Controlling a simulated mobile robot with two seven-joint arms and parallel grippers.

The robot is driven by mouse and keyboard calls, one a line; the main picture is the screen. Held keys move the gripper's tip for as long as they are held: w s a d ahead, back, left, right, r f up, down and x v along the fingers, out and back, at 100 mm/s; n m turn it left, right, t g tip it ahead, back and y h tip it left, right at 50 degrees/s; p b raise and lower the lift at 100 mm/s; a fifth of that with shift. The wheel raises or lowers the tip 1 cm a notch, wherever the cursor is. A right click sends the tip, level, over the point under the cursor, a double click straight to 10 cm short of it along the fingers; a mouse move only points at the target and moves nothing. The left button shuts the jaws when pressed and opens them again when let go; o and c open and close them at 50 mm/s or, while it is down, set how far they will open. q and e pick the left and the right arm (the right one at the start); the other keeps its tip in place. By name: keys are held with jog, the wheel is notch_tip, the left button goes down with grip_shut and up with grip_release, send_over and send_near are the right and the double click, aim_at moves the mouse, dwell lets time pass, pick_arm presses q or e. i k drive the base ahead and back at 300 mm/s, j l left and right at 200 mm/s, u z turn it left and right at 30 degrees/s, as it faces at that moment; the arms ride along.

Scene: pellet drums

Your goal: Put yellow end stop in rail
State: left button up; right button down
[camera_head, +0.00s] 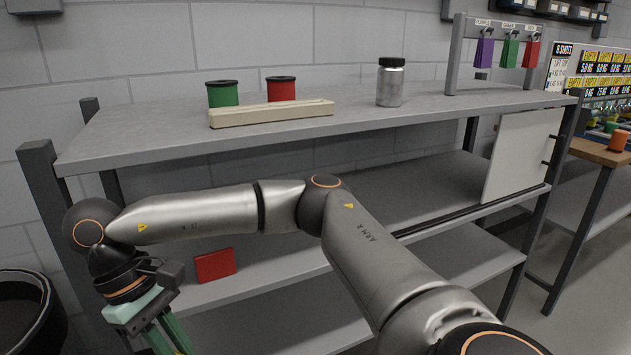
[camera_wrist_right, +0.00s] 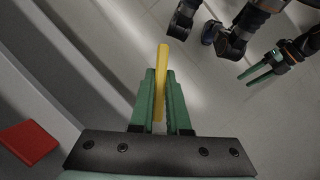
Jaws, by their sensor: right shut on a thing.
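My right gripper (camera_head: 182,352) is at the lower left of the head view, in front of the shelf unit. In the wrist view, my right gripper (camera_wrist_right: 160,85) is shut on a long yellow end stop (camera_wrist_right: 161,70), which sticks out beyond the green fingertips. The end stop is not visible in the head view. A dark rail (camera_head: 465,211) runs along the front of the middle shelf, partly hidden by my right arm; a white panel (camera_head: 518,158) stands at its right end. My left gripper (camera_wrist_right: 244,80) shows in the wrist view, its green fingers slightly apart and empty.
A red block (camera_head: 215,265) lies on a lower shelf. A dark bin (camera_head: 28,310) stands at left. Padlocks hang at upper right.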

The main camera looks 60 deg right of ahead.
aim_at(301, 116)
jog(key=k+l, duration=0.15)
jog(key=l, duration=0.25)
jog(key=k+l, duration=0.1)
jog(key=l, duration=0.3)
jog(key=k+l, duration=0.15)
jog(key=l, duration=0.25)
